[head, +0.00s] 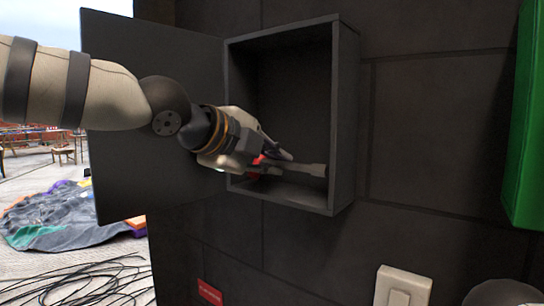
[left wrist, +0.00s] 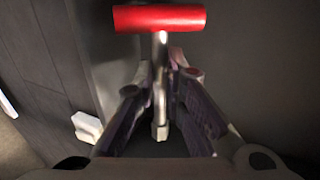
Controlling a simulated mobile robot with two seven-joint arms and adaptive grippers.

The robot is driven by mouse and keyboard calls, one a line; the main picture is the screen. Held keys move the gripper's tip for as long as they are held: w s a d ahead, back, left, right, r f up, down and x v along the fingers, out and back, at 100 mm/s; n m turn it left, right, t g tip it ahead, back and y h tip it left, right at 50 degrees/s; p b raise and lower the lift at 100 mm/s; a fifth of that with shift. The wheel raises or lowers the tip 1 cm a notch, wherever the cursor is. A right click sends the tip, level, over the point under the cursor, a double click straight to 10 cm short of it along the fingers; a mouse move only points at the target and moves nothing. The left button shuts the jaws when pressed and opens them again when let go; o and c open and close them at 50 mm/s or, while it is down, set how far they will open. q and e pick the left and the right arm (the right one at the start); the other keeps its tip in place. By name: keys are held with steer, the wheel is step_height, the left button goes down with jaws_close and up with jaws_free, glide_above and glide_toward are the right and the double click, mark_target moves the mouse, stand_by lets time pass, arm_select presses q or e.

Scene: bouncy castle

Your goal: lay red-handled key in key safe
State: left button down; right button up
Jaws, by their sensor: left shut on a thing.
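The red-handled key (left wrist: 160,18) shows in the left wrist view, with its red crossbar handle at the top and a grey shaft running down between the fingers. My left gripper (left wrist: 162,80) is shut on the shaft. In the head view my left gripper (head: 280,160) reaches into the lower part of the open key safe (head: 346,120), a dark wall box. Bits of red show at the fingers, and a grey piece extends right above the safe's floor; I cannot tell key from fingertip there. Contact between key and safe floor is unclear. My right gripper is out of view.
The safe's door (head: 150,190) stands open to the left, behind my left arm. A white switch (head: 402,287) and a small red label (head: 210,292) are on the dark wall below. A green panel (head: 523,130) is at the right. Cables (head: 90,280) lie on the floor.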

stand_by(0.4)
arm_select(q)
steer(key=c, duration=1.6)
jaws_free()
steer(key=v, duration=1.2)
steer(key=shift+s, duration=0.1)
